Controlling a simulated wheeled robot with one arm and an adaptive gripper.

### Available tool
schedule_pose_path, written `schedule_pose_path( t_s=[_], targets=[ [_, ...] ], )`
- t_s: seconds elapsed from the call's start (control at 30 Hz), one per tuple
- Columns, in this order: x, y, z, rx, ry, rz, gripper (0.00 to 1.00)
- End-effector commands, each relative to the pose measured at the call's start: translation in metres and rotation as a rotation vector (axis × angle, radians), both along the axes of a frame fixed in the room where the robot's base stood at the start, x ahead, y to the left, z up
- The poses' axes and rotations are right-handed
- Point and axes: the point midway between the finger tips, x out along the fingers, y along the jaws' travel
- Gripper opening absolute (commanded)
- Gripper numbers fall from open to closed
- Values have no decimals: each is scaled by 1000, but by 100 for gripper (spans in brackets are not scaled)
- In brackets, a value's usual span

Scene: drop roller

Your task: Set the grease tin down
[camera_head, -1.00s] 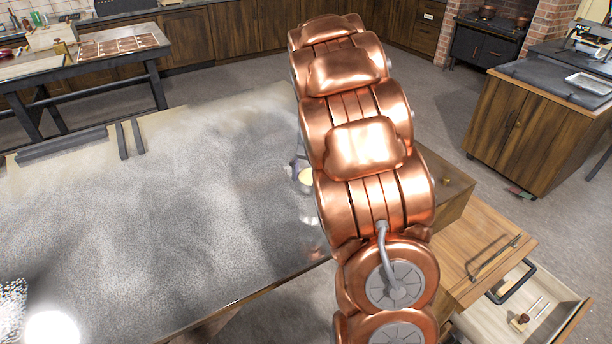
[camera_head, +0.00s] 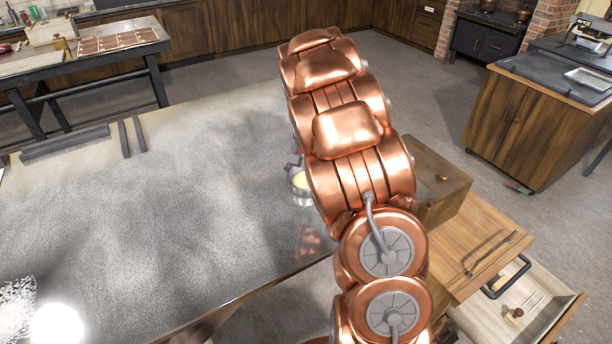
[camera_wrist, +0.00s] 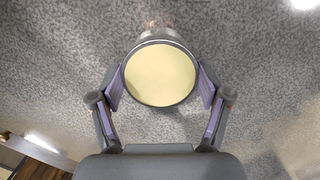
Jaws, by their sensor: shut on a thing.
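The grease tin (camera_wrist: 160,74) is round with a pale yellow top. In the wrist view it sits between the two purple-padded fingers of my gripper (camera_wrist: 160,84), which is shut on its sides. In the head view the tin (camera_head: 301,181) shows as a small yellow-topped piece beside my copper arm, over the right part of the grey tabletop (camera_head: 170,210). My arm hides most of my gripper there. I cannot tell whether the tin's base touches the tabletop.
The tabletop around the tin is bare. Dark bars (camera_head: 65,143) lie at its far left. To the right, beyond the table edge, stand a wooden drawer unit (camera_head: 475,235) and an open drawer (camera_head: 535,305) holding small items.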

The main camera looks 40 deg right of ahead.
Motion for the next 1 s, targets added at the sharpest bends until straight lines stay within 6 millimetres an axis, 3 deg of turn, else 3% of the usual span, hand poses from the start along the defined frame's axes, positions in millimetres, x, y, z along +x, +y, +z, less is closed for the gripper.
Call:
schedule_pose_path(
  t_s=[0.3, 0.33, 0.53, 1.0],
  targets=[
    [0, 0, -4, 1, -1, 0, 33],
    [0, 0, -4, 1, -1, 0, 78],
    [0, 0, -3, 1, -1, 0, 98],
    [1, 0, 2, 0, -2, 1, 100]
  ],
)
